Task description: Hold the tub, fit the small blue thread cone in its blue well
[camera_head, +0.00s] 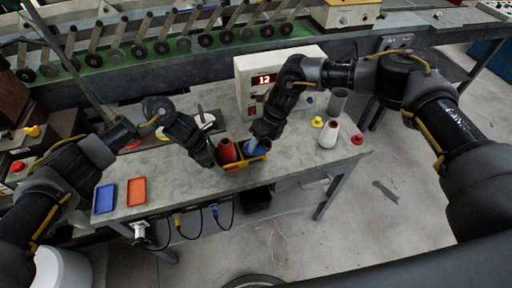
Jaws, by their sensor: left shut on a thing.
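The yellow tub (245,162) stands near the front edge of the grey table. A red cone (227,151) is in its left part. Blue (259,149) shows in its right part, right under my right gripper; I cannot tell the cone from its well there. My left gripper (213,162) is shut on the tub's left side. My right gripper (258,140) points down over the tub's right part, at the blue. Its fingers are too small and dark to tell whether they are open or shut.
A box with a red display (262,80) stands behind the tub. A white cone (329,135), a grey cylinder (338,100), a yellow piece (317,122) and a red piece (357,139) are at right. Blue (104,198) and orange (137,191) trays lie at left.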

